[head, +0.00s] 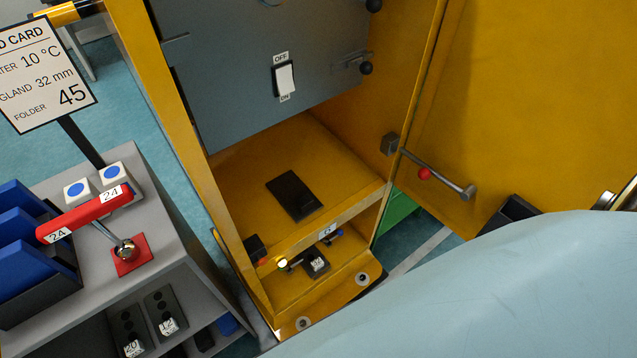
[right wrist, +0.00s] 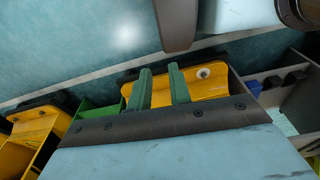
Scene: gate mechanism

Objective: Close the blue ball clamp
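I cannot clearly pick out a blue ball clamp in either view. A small blue part (head: 336,233) shows on the low front ledge of the yellow cabinet, too small to identify. A metal ball on a red base (head: 131,256) stands on the grey cart, with a rod to a red bar (head: 84,214) marked 24. In the right wrist view my right gripper (right wrist: 159,72) shows two green fingers standing apart with nothing between them. It is over the floor and the cabinet's yellow foot (right wrist: 203,82). My left gripper is not in view.
Blue folders (head: 35,245) and blue-dotted blocks (head: 77,192) sit on the cart (head: 170,215). A sign (head: 40,70) rises behind. My pale-blue arm covers the lower right.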

